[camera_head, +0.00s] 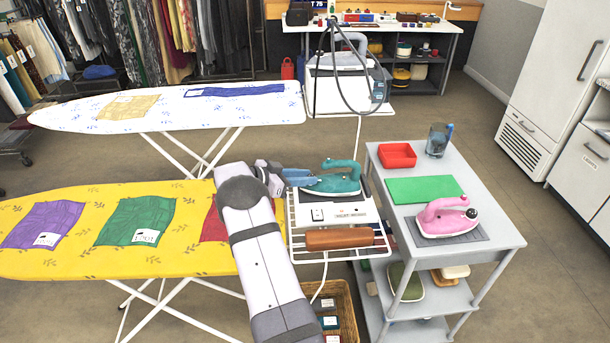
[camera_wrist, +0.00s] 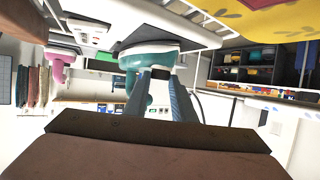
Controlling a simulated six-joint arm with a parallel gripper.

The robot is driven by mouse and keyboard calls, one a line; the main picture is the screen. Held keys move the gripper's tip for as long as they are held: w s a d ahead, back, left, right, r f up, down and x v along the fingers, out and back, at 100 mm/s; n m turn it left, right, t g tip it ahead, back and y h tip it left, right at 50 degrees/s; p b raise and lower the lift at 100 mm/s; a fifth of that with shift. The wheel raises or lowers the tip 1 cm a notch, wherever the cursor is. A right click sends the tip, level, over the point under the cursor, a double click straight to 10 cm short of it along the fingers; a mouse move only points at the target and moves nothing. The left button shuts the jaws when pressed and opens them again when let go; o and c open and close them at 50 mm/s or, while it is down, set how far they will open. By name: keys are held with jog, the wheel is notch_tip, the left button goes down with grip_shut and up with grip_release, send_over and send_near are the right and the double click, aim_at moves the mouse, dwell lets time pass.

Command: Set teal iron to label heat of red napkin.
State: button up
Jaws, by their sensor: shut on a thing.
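The teal iron (camera_head: 342,182) rests on the white iron station at the end of the yellow board. My gripper (camera_head: 318,186) reaches it from the left, and its blue-grey fingers are shut at the iron's side. In the wrist view, the dark fingertips (camera_wrist: 160,73) meet against the teal iron (camera_wrist: 142,55). They appear to hold its dial, which they hide, so its setting cannot be read. The red napkin (camera_head: 212,227) lies on the yellow board, mostly behind my arm. Its label is hidden.
Purple (camera_head: 42,223) and green (camera_head: 137,222) napkins with labels lie on the yellow board (camera_head: 60,265). A white iron station (camera_head: 335,212) has a brown roll in front.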

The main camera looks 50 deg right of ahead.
jog(key=shift+w+d+m+g+y+b, duration=0.1)
jog(key=shift+w+m+g+y+b, duration=0.1)
jog(key=shift+m+g+b, duration=0.2)
jog(key=shift+w+m+g+y+b, duration=0.1)
jog(key=shift+m+g+y+b, duration=0.15)
jog(key=shift+m+g, duration=0.2)
jog(key=shift+r, duration=0.15)
dwell(0.4)
jog(key=o, duration=1.1)
jog(key=shift+c, duration=0.2)
jog(key=b+v, duration=0.1)
jog(key=v, duration=0.6)
